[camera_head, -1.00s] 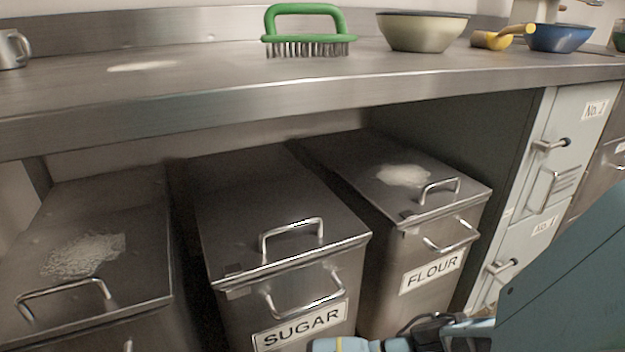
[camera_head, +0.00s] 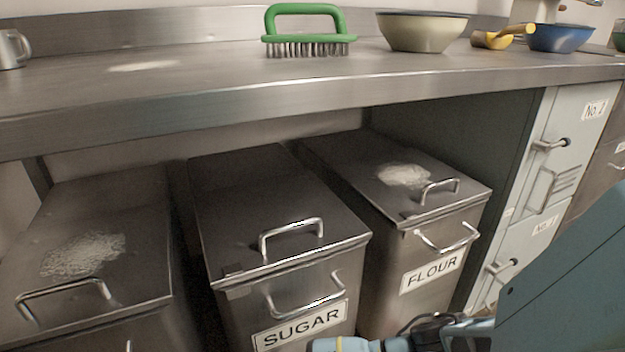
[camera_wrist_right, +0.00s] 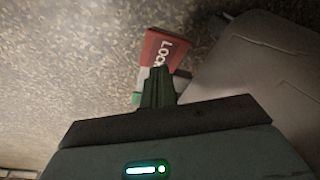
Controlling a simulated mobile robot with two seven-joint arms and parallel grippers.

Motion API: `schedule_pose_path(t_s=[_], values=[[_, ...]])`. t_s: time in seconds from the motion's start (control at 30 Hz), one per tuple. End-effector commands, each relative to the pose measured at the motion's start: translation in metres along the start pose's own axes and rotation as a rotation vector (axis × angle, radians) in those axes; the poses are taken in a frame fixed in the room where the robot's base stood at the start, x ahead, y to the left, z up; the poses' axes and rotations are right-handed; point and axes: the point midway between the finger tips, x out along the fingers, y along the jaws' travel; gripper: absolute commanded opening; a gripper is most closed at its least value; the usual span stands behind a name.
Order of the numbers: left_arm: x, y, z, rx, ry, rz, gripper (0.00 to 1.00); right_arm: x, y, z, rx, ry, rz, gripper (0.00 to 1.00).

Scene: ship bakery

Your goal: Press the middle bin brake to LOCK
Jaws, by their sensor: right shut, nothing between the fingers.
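The middle bin (camera_head: 280,262), labelled SUGAR, stands under the counter in the head view. Its brake is below the head view's frame. In the right wrist view a red brake pedal (camera_wrist_right: 165,49) marked LOCK shows just beyond my right gripper (camera_wrist_right: 159,72). The fingers are shut and empty, and they overlap the pedal's lower part in the picture. I cannot tell whether they touch it. A small green part (camera_wrist_right: 136,98) shows beside the fingers. In the head view only my right arm shows, at the bottom right; the fingertips are out of frame. My left gripper is not in view.
The FLOUR bin (camera_head: 449,238) stands to the right and another bin (camera_head: 140,262) to the left, with narrow gaps between. The steel counter (camera_head: 220,85) overhangs them, carrying a green brush (camera_head: 303,14) and bowls. Speckled floor (camera_wrist_right: 70,75) lies clear left of the pedal.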

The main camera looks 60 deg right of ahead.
Motion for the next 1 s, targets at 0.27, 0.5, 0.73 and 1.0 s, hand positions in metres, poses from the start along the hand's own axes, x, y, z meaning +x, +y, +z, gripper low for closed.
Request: schedule_pose_path(t_s=[0.27,0.5,0.73,1.0], values=[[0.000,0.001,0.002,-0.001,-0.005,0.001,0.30,0.001,0.000,0.000,0.000,0.000,0.000,0.00],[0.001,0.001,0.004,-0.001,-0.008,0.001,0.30,0.004,0.000,0.001,0.000,0.000,0.000,0.00],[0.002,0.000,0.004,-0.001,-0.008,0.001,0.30,0.007,0.000,0.002,0.000,0.000,0.001,0.00],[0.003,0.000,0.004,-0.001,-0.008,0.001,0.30,0.011,0.000,0.002,0.000,0.000,0.001,0.00]])
